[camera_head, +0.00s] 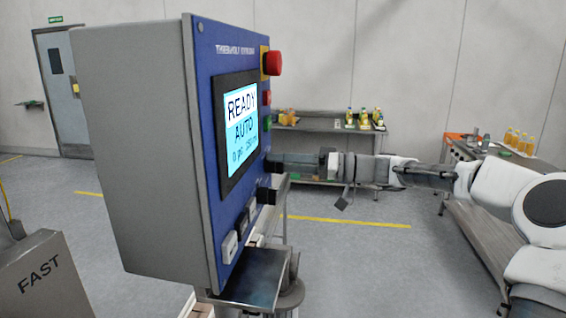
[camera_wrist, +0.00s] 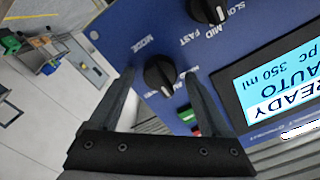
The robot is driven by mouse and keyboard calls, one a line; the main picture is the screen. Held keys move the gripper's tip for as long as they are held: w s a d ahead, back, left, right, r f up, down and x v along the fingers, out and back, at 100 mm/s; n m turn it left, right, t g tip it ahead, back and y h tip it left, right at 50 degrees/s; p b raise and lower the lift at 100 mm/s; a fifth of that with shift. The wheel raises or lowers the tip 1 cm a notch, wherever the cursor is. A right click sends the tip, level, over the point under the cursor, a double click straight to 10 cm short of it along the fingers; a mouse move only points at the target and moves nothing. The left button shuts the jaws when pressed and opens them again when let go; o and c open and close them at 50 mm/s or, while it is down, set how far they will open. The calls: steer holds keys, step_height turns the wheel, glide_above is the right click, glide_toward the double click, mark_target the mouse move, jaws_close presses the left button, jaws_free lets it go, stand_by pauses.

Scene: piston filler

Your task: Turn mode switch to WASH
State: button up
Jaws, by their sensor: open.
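The mode switch (camera_wrist: 159,75) is a black rotary knob on the blue panel, beside the label MODE in the wrist view, where the panel appears upside down. Its other position labels are partly covered by my fingers and too small to read surely. The screen (camera_head: 240,129) reads READY and AUTO; it also shows at the right of the wrist view (camera_wrist: 280,80). My gripper (camera_wrist: 159,73) is open, with one finger on each side of the mode switch; contact with it cannot be told. In the head view my gripper (camera_head: 275,164) reaches the panel from the right.
A second black knob (camera_wrist: 206,8), labelled SLOW, MID, FAST, lies beyond the mode switch. A red mushroom button (camera_head: 273,63) is at the panel top, with red (camera_head: 267,97) and green (camera_head: 266,123) buttons below.

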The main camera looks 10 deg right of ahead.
steer(key=shift+c, duration=0.3)
jaws_close()
steer(key=shift+m, duration=0.4)
steer(key=m+p, duration=0.1)
steer(key=m, duration=0.3)
steer(key=shift+m+p, duration=1.1)
steer(key=shift+m, duration=1)
steer(key=shift+f, duration=0.1)
steer(key=shift+o, duration=0.3)
jaws_free()
